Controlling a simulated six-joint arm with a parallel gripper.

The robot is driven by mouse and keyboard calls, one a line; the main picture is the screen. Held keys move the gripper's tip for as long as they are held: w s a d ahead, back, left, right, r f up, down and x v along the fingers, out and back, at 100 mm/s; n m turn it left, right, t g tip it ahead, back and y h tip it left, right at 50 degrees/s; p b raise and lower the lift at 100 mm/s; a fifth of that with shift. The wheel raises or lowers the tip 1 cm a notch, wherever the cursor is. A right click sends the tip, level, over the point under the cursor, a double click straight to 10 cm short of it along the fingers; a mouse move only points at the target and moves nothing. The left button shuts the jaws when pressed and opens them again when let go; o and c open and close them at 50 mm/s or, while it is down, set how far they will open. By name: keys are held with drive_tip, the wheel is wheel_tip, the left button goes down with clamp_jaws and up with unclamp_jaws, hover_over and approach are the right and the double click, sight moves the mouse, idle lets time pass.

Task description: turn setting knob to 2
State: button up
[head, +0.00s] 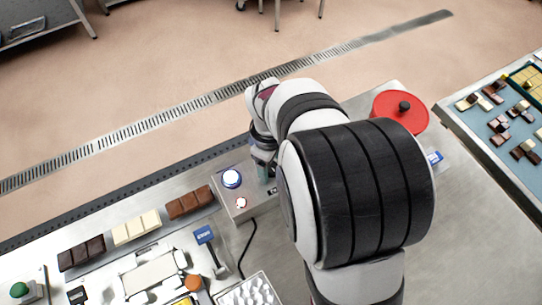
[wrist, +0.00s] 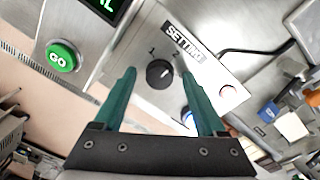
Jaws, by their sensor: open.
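The setting knob (wrist: 160,74) is a round black dial on a grey metal box (wrist: 222,72), below a black "SETTING" label (wrist: 184,42). Contact cannot be told. In the head view my arm hides the knob; the box (head: 222,205) shows beside it.
The box carries a blue-lit button (head: 232,178) and a small red-ringed button (head: 241,203). In the wrist view a green GO button (wrist: 62,57) and a dark display stand to the left. Chocolate bars (head: 135,227) lie left of the box; a red disc (head: 400,108) lies behind my arm.

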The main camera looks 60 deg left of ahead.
sight(270, 170)
wheel_tip(270, 170, up, 16)
drive_tip(key=shift+s+d+f, duration=0.15)
drive_tip(key=shift+s+d, duration=0.05)
drive_tip(key=shift+s, duration=0.15)
drive_tip(key=shift+w, duration=0.1)
drive_tip(key=w+d+r+m, duration=0.1)
drive_tip(key=w+d+m, duration=0.3)
drive_tip(key=d+m, duration=0.6)
drive_tip(key=w+d+r+m, duration=0.1)
drive_tip(key=w+d+m, duration=0.45)
drive_tip(key=d, duration=0.95)
drive_tip(key=s+d+f+m+y, duration=0.1)
drive_tip(key=s+d+f+m, duration=0.4)
drive_tip(key=s+d+m, duration=0.3)
drive_tip(key=d+m, duration=0.3)
drive_tip(key=m, duration=0.4)
drive_tip(key=shift+s+d+g, duration=0.3)
